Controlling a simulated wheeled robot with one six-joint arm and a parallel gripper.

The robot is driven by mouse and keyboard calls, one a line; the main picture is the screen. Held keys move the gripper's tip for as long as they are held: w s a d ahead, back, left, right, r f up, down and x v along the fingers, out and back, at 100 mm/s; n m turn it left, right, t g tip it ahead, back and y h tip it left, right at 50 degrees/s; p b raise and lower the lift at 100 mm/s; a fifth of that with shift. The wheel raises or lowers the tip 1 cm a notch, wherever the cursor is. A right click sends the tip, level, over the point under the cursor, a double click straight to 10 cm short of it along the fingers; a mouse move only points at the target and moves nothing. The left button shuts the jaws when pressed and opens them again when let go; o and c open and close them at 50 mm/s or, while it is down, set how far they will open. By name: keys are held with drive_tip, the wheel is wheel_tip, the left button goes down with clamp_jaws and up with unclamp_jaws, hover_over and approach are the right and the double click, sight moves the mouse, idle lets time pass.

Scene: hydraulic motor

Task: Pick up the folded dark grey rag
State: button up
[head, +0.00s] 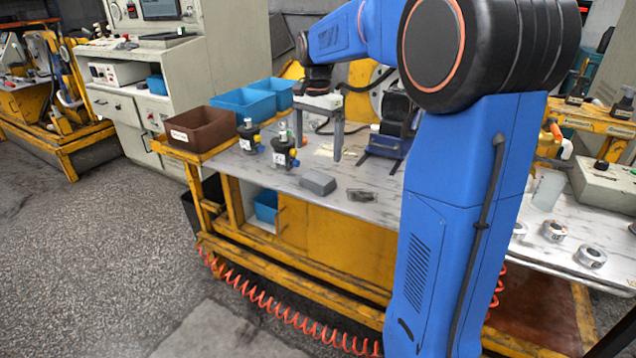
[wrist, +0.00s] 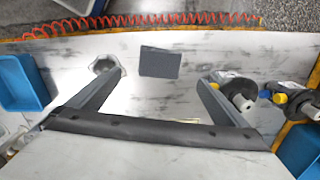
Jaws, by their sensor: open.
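The folded dark grey rag (head: 318,182) lies flat on the light worktop, near its front edge. In the wrist view the rag (wrist: 160,62) is a dark grey rectangle, just beyond the fingertips and between their lines. My gripper (head: 318,148) is open and empty, pointing down above the worktop behind the rag. In the wrist view its two fingers (wrist: 160,80) are spread wide and nothing is between them. The rag is fully visible and apart from the fingers.
A small grey metal part (head: 361,195) lies right of the rag; in the wrist view it (wrist: 104,65) appears beside the left fingertip. Two black pump-like units (head: 285,150) stand to the left. A brown bin (head: 203,130) and blue bins (head: 243,104) stand farther left and back.

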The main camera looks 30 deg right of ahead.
sight(318, 177)
wheel_tip(318, 177, down, 11)
drive_tip(key=shift+d+r, duration=0.1)
drive_tip(key=c, duration=1.1)
